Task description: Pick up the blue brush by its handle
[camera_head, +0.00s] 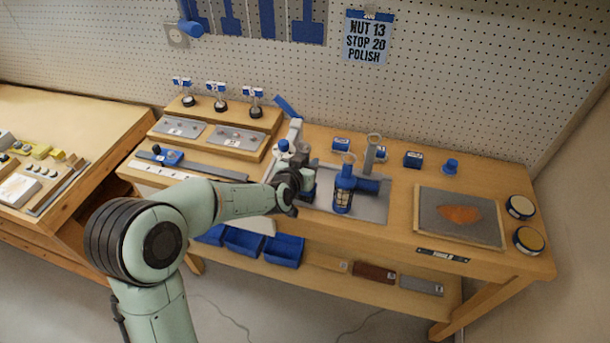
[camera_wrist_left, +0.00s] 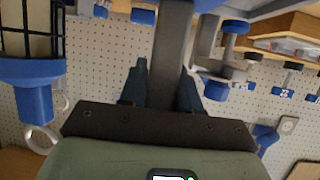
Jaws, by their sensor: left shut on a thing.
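My left gripper (camera_head: 303,182) is at the bench, just left of the blue caged bottle (camera_head: 343,192). In the left wrist view its two dark fingers (camera_wrist_left: 163,92) are on both sides of a plain grey bar (camera_wrist_left: 173,50) and shut on it. My right gripper does not show.
A grey fixture with a tilted blue lever (camera_head: 287,107) stands behind the gripper. A blue cylinder (camera_head: 372,186) and the caged bottle are close on the right. A framed grey panel (camera_head: 440,228) and two round tins (camera_head: 520,207) are further right. Blue bins (camera_head: 245,242) sit below.

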